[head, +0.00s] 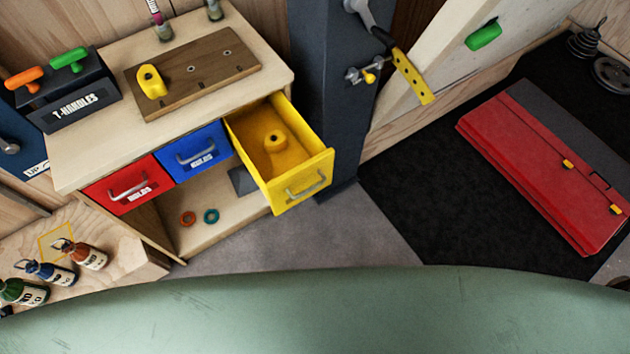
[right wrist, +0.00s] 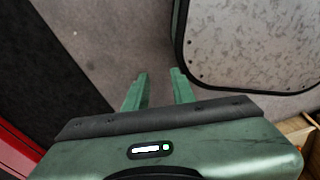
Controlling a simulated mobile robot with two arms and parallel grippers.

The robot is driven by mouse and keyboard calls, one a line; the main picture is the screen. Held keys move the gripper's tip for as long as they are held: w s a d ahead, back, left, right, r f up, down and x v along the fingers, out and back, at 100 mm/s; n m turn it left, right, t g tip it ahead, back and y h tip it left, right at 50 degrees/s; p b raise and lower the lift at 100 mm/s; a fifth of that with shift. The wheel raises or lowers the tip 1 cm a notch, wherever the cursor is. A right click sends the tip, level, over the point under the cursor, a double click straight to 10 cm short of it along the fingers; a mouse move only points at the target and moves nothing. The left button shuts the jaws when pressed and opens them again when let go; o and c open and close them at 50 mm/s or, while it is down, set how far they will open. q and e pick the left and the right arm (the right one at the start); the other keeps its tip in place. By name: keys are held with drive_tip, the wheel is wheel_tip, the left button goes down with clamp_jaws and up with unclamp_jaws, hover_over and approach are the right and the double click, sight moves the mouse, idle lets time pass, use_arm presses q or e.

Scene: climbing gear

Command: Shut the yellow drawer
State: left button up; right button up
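The yellow drawer (head: 312,160) is pulled out at the right end of a small wooden cabinet in the head view. A silver handle (head: 306,186) is on its front, and a yellow climbing hold (head: 275,141) lies inside it. The red drawer (head: 127,184) and the blue drawer (head: 196,150) beside it are shut. In the right wrist view my right gripper (right wrist: 160,75) has its two green fingers apart with nothing between them, above grey floor. It is away from the drawer. My left gripper is in neither view.
A wooden board with a yellow hold (head: 151,81) and a T-handles rack (head: 80,95) stand on the cabinet top (head: 100,155). A red case (head: 545,165) lies on a black mat (head: 420,190) at right. Grey floor in front is clear. Bottles (head: 50,272) stand lower left.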

drive_tip(key=w+d+r, duration=0.1)
drive_tip(key=w, duration=0.4)
drive_tip(key=w+d+r+n+t, duration=0.1)
drive_tip(key=w, duration=0.5)
drive_tip(key=w+d+r+n+b, duration=0.1)
drive_tip(key=w+r, duration=0.1)
drive_tip(key=w, duration=0.3)
drive_tip(key=shift+w+t, duration=0.2)
drive_tip(key=shift+t, duration=0.1)
clamp_jaws()
drive_tip(key=w+a+r+n+t+y+b, duration=0.3)
drive_tip(key=w+r+n, duration=0.4)
drive_tip(key=w+r, duration=0.95)
drive_tip(key=w+a+r+n+g+y, duration=0.1)
drive_tip(key=a+r+n+g+y, duration=0.1)
drive_tip(key=a+r+n, duration=0.45)
drive_tip(key=w+a+r+n+g+y, duration=0.1)
drive_tip(key=a+r+n+y, duration=0.2)
drive_tip(key=r, duration=0.7)
drive_tip(key=w+a+f+n+h, duration=0.1)
drive_tip(key=w+a+f, duration=0.4)
drive_tip(key=a+f, duration=0.2)
drive_tip(key=shift+a+f+p, duration=0.4)
drive_tip(key=shift+a+p, duration=0.05)
drive_tip(key=shift+w, duration=0.15)
